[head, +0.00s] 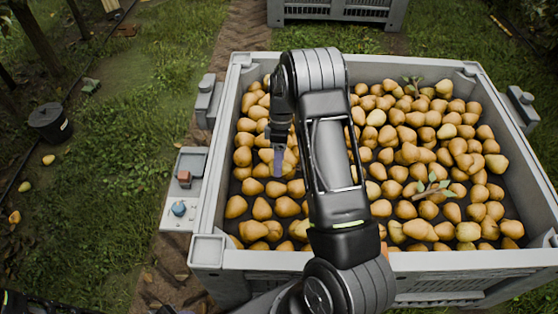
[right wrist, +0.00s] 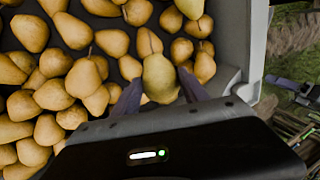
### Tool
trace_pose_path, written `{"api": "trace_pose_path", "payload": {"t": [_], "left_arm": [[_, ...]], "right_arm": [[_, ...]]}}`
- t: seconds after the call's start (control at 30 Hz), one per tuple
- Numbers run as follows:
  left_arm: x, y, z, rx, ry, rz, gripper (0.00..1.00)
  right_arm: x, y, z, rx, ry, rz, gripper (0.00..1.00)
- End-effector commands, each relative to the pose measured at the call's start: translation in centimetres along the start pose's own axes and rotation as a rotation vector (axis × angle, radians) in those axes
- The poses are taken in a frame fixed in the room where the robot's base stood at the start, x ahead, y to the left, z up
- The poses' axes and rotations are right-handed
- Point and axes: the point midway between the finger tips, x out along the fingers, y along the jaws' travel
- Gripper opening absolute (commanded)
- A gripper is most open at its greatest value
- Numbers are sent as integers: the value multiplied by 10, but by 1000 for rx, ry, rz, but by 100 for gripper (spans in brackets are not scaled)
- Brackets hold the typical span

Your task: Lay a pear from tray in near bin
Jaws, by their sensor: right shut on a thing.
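The near bin (head: 213,240) is a large grey crate with many yellow-brown pears on its dark floor. My right gripper (head: 279,162) points down over its left part, inside the walls. In the right wrist view, its purple fingers (right wrist: 160,92) are shut on a yellow-green pear (right wrist: 160,76). I cannot tell if this pear touches those under it. A small grey tray (head: 172,214) at the bin's left side bears a brown block and a blue round thing, with no pear visible. A purple-grey piece at the wrist view's right edge may be my left gripper (right wrist: 287,86).
My right arm hides the bin's middle. Leafy twigs (head: 432,188) lie on the pears. A second grey crate (head: 338,10) stands behind. A black bucket (head: 50,122) and a few loose pears are on the grass at left. Bare bin floor shows near the right wall.

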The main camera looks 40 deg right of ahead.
Motion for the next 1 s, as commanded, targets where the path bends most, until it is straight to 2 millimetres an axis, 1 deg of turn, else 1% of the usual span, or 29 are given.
{"api": "trace_pose_path", "payload": {"t": [0.03,1.0], "left_arm": [[4,-2,0,0,0,0,36],[44,-18,0,3,0,-1,36]], "right_arm": [[5,2,0,0,0,0,7],[55,18,0,0,0,-1,7]]}}
